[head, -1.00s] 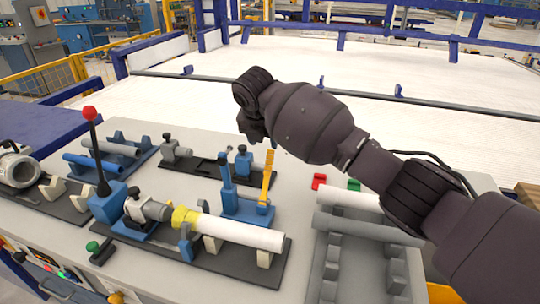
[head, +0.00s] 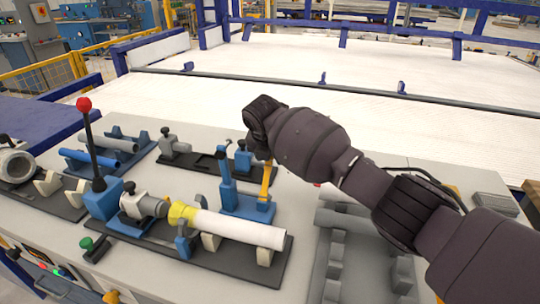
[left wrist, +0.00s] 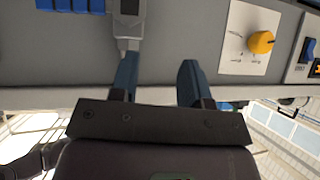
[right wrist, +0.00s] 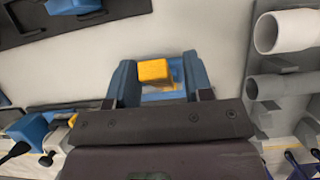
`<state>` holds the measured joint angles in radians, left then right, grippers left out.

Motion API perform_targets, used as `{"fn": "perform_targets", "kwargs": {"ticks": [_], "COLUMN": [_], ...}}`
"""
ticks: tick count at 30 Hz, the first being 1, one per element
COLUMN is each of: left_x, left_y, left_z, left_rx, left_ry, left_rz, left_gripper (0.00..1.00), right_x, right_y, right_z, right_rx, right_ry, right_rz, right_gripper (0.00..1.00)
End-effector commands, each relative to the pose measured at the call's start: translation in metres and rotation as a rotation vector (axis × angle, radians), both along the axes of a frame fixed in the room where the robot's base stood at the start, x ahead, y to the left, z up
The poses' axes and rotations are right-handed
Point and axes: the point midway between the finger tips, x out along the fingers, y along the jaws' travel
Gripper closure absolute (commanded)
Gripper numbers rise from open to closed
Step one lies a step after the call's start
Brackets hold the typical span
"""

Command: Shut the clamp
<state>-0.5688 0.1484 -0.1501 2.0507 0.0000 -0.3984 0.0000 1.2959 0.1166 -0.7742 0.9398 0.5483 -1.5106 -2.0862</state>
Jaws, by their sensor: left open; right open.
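The clamp has a blue base (head: 247,207), a blue upright post and a yellow lever (head: 266,182) that stands nearly upright. It is beside the white pipe (head: 240,228) with the yellow collar (head: 182,214). My right gripper (head: 259,150) is at the lever's top, which it partly hides in the head view. In the right wrist view my right gripper (right wrist: 160,78) is open, with the yellow lever end (right wrist: 154,71) between its blue fingers; contact cannot be told. My left gripper (left wrist: 158,75) is open and empty in the left wrist view, facing a grey panel.
A lever with a red knob (head: 84,104) stands at the left. A grey pipe (head: 345,222) lies on the rack at the right. Another blue clamp unit (head: 243,160) stands behind the lever. The left wrist view shows a yellow knob (left wrist: 261,42).

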Motion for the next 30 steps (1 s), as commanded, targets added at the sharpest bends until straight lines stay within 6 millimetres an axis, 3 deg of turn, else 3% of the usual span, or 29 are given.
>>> {"fn": "perform_targets", "kwargs": {"ticks": [3, 12, 21, 30], "left_x": [-0.001, -0.003, -0.002, 0.006], "left_y": [0.0, 0.001, 0.0, 0.001], "left_z": [0.0, -0.001, 0.003, 0.031], "left_rx": [0.001, 0.0, 0.0, -0.002], "left_ry": [0.002, 0.006, -0.001, -0.038], "left_rz": [0.001, 0.002, 0.002, 0.005], "left_gripper": [0.57, 0.57, 0.57, 0.57], "right_x": [0.0, 0.0, -0.001, -0.012], "right_y": [0.0, 0.0, 0.0, 0.002], "right_z": [0.0, 0.0, 0.002, 0.015], "right_rx": [0.0, 0.0, -0.002, -0.022], "right_ry": [0.0, 0.0, -0.009, -0.111], "right_rz": [0.0, 0.0, 0.0, 0.001], "right_gripper": [0.56, 1.0, 1.0, 1.0]}}
